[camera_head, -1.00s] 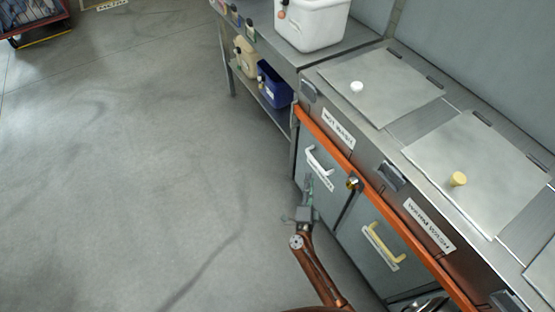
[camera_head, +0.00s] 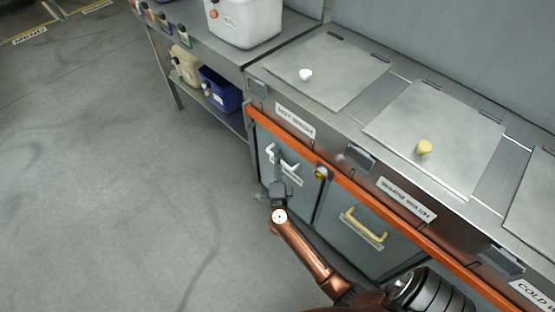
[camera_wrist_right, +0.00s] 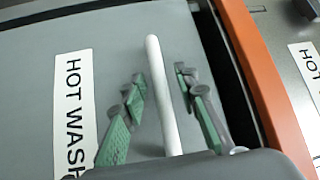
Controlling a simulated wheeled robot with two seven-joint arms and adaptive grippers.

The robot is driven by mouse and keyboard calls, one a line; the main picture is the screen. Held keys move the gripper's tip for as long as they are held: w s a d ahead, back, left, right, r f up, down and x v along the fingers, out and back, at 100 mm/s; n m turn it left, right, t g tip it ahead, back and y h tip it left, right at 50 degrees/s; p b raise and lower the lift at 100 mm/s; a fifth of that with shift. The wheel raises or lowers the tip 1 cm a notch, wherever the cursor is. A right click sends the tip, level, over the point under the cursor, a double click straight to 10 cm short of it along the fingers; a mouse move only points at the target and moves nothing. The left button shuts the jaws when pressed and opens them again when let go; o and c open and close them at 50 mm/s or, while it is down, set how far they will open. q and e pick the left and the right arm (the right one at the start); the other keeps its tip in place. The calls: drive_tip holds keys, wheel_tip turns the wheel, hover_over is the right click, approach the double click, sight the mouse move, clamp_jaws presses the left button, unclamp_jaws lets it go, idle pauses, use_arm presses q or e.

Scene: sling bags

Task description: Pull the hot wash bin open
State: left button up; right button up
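The hot wash bin (camera_head: 263,143) is a grey front panel under the orange rail, below a HOT WASH label (camera_head: 295,120). It looks in line with the panel beside it. Its white bar handle (camera_head: 291,168) also shows in the right wrist view (camera_wrist_right: 160,90). My right gripper (camera_head: 277,164) is at this handle. In the right wrist view its green-padded fingers (camera_wrist_right: 160,82) are open, one on each side of the bar, with a gap visible on both sides. My left gripper is not in view.
To the right is another bin with a yellow handle (camera_head: 364,228); a black and yellow knob (camera_head: 321,173) sits between them. The steel counter (camera_head: 370,97) has lids above. A shelf at left holds a blue tub (camera_head: 220,90). The floor (camera_head: 130,200) at left is clear.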

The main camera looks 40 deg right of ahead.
drive_tip(key=shift+c, duration=0.6)
clamp_jaws()
